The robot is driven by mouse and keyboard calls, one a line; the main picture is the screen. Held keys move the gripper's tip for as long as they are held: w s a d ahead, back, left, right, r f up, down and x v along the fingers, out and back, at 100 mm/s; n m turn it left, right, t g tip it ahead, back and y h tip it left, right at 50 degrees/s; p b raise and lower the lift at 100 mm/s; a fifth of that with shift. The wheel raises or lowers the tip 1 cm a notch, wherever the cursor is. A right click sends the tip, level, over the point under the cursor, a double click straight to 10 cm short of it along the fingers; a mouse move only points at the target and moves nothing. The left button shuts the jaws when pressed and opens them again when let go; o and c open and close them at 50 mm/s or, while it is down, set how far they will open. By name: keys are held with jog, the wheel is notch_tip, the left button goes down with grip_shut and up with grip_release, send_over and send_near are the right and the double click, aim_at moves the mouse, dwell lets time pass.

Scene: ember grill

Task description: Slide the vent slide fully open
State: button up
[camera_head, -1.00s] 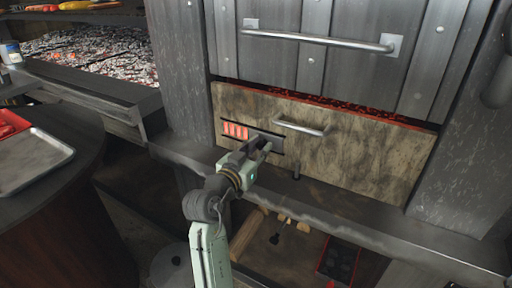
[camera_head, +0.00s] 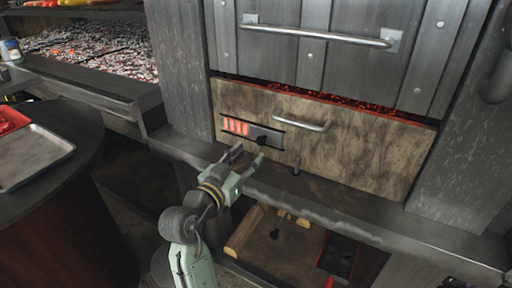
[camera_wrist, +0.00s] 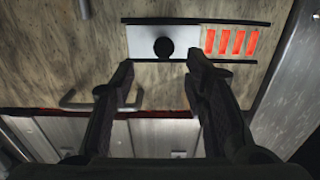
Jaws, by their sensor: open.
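The vent slide (camera_head: 270,133) is a grey plate with a round black knob (camera_head: 262,140), set between two dark rails on the stone-look drawer front. Several glowing orange slots (camera_head: 235,127) show uncovered to its left. In the wrist view, which is turned over, the slide plate (camera_wrist: 142,36) and knob (camera_wrist: 163,47) lie beyond the fingertips, with the slots (camera_wrist: 231,41) on the right. My gripper (camera_head: 247,155) is open and empty, just in front of and below the slide. Its fingers (camera_wrist: 160,62) appear on either side of the knob's line, apart from it.
A bar handle (camera_head: 300,122) sticks out from the drawer front right of the slide. A grey ledge (camera_head: 330,205) runs below, with a small dark peg (camera_head: 296,168) on it. A larger handle (camera_head: 318,36) is above. A tray (camera_head: 35,155) lies on the left counter.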

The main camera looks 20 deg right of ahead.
jog(key=v, duration=0.5)
dwell(0.3)
